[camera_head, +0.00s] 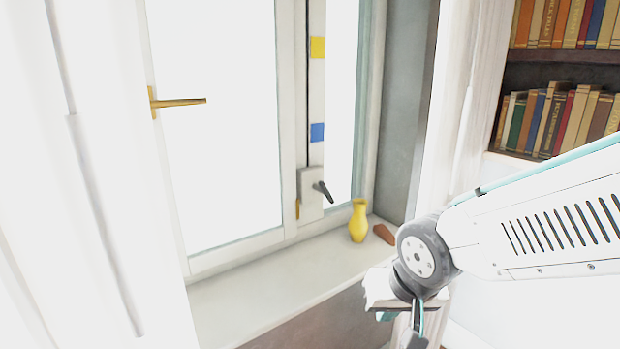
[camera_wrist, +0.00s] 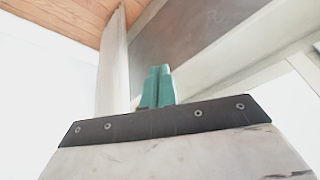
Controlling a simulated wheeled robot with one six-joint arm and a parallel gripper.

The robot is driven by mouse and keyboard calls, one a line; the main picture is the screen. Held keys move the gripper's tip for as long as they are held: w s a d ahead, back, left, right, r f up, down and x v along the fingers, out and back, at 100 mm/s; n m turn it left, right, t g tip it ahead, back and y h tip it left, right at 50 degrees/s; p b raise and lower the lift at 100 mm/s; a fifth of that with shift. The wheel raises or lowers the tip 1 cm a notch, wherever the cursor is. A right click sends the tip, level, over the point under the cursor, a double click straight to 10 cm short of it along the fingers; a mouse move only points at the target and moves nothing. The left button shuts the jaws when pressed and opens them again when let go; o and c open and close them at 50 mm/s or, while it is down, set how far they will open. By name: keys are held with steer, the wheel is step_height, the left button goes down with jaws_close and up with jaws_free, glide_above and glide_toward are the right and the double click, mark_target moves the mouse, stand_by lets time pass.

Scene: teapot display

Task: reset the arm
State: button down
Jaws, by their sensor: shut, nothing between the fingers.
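My arm (camera_head: 540,235) reaches in from the right in the head view and bends down at a dark round joint (camera_head: 420,256) in front of the window sill's right end. My gripper (camera_wrist: 157,72) shows in the wrist view as two teal fingers side by side, touching, with nothing between them. In the head view the arm's end is partly hidden behind its own joint and the picture's lower edge, so the fingertips cannot be made out there.
A yellow vase (camera_head: 358,222) stands upright on the white sill (camera_head: 265,283), with a small brown-red object (camera_head: 383,234) beside it. The window has a brass handle (camera_head: 180,102) and a dark handle (camera_head: 323,191). Shelved books (camera_head: 560,120) are at upper right. White curtains hang at both sides.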

steer(key=s+d+r+g, duration=0.1)
steer(key=s+d+r, duration=0.3)
steer(key=s+d, duration=0.2)
steer(key=s+d+r+g+h, duration=0.1)
steer(key=s+d+r+g, duration=0.1)
steer(key=s+d+r, duration=0.2)
steer(key=s+d, duration=0.3)
steer(key=s, duration=0.2)
steer(key=shift+s+d+r, duration=0.2)
steer(key=shift+s+d, duration=0.05)
steer(key=shift+d, duration=0.05)
